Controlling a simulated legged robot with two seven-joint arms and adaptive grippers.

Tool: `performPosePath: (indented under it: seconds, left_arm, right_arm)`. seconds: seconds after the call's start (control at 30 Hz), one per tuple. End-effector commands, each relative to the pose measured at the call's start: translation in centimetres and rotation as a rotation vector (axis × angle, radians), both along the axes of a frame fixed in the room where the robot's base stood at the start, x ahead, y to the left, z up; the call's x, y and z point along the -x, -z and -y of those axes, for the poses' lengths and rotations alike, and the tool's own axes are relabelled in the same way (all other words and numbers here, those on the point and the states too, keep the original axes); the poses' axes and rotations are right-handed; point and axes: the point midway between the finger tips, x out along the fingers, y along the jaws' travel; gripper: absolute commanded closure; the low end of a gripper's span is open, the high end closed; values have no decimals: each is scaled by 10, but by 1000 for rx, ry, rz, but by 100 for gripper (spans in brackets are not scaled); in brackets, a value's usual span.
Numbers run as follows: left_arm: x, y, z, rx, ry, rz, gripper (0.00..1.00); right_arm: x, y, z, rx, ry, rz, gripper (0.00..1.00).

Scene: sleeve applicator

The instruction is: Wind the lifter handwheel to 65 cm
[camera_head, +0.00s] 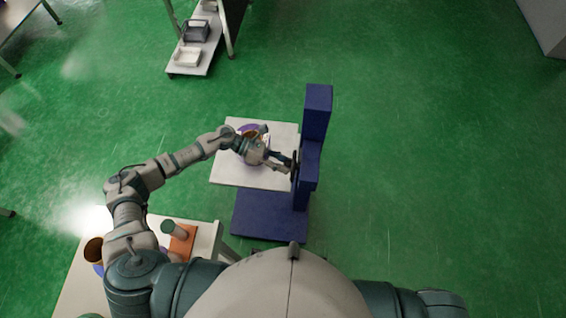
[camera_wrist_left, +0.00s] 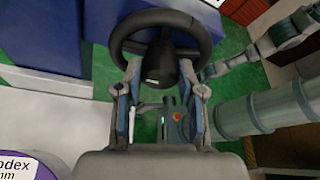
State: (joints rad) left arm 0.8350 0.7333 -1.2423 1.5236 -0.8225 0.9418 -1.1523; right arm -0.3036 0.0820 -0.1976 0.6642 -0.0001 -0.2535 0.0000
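The lifter is a dark blue column (camera_head: 318,115) on a blue base with a white platform (camera_head: 228,172) at its left. Its black handwheel (camera_head: 294,166) is on the column's left side, partly hidden by my gripper. In the left wrist view the handwheel (camera_wrist_left: 122,38) fills the top middle, its dark hub or knob toward me. My left gripper (camera_head: 287,163) is at the handwheel. In the left wrist view its fingers (camera_wrist_left: 161,68) are apart, tips at the lower rim on either side of the dark knob; contact is unclear. The height reading is not legible. My right gripper is out of view.
A purple-and-white round item (camera_head: 250,130) sits on the platform, partly under my left arm. A white table (camera_head: 205,235) at lower left holds an orange block (camera_head: 182,243) and a cylinder. A shelf cart (camera_head: 195,55) stands at the back. Green floor is open at right.

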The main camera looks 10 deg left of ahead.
Motion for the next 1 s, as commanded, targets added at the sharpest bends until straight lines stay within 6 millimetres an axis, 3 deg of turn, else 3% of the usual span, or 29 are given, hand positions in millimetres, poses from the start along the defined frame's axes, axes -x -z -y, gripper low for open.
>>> performPosePath:
  seconds: [0.03, 0.1, 0.47, 1.0]
  left_arm:
    - [-6, -7, -1, 7, -11, 11, 52]
    - [-6, -6, -1, 6, -10, 9, 36]
    - [-4, -4, -4, 3, -6, 5, 36]
    - [-20, -38, -98, 4, -9, 5, 36]
  right_arm:
    - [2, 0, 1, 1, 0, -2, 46]
    - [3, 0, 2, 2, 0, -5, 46]
    - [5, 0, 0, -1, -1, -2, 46]
    - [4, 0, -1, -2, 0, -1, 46]
